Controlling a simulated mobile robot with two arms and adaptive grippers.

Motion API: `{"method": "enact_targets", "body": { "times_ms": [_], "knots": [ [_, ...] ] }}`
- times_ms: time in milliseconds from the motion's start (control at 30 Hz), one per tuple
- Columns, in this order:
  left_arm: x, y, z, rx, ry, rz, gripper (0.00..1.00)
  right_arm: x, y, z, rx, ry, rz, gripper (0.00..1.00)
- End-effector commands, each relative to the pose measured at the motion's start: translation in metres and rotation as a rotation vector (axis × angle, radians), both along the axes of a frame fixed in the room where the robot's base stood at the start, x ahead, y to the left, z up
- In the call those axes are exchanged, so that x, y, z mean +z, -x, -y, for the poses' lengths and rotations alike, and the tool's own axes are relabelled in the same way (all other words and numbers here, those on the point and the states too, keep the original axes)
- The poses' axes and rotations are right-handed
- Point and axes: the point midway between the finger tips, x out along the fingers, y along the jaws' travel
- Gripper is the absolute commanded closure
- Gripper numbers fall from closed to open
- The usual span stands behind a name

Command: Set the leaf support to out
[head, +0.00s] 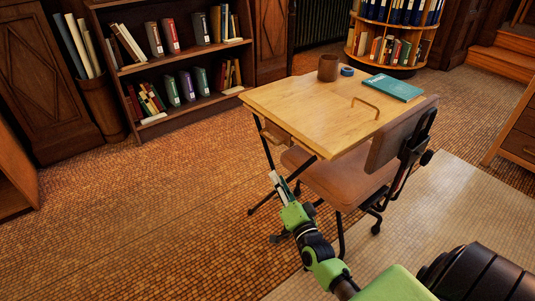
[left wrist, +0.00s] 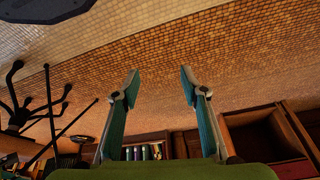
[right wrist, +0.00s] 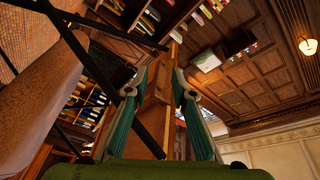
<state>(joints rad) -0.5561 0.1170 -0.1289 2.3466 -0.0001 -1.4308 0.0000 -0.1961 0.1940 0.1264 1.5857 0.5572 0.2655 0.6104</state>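A drafting desk (head: 318,105) with a pale wooden top and thin black legs stands at centre right in the head view. A small wooden piece (head: 276,130) hangs under its left edge. A short dark bar (head: 304,167) slants below the top, close to my right gripper (head: 278,181); I cannot tell for certain which part is the leaf support. In the right wrist view, my right gripper (right wrist: 157,90) has its fingers apart, with dark bars (right wrist: 84,55) and a wooden panel (right wrist: 152,120) beyond. My left gripper (left wrist: 160,80) is open and empty, seen only in its wrist view.
A brown-seated chair (head: 335,178) stands against the desk's front. A mug (head: 328,68), a small blue object (head: 347,71) and a teal book (head: 393,87) lie on top. A bookcase (head: 122,72) stands behind at left. Floor (head: 130,225) at left is clear.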

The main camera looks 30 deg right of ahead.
Motion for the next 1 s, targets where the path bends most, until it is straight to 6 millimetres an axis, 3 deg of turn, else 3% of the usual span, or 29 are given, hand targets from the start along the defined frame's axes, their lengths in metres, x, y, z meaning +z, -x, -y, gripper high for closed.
{"method": "enact_targets", "body": {
  "times_ms": [200, 367, 700, 1000],
  "knots": [
    [0.02, 0.006, -0.001, 0.001, 0.003, 0.026, 0.6, 0.035, -0.003, 0.012, -0.016, -0.055, 0.129, 0.77],
    [0.025, -0.007, 0.003, -0.003, 0.013, 0.079, 0.6, 0.042, -0.018, 0.017, -0.017, -0.059, 0.137, 0.77],
    [0.05, -0.069, 0.023, -0.025, 0.072, 0.352, 0.6, 0.055, -0.081, 0.032, -0.017, -0.058, 0.135, 0.77],
    [0.085, -0.112, 0.038, -0.041, 0.122, 0.581, 0.6, 0.062, -0.12, 0.041, -0.016, -0.057, 0.131, 0.77]
  ]
}}
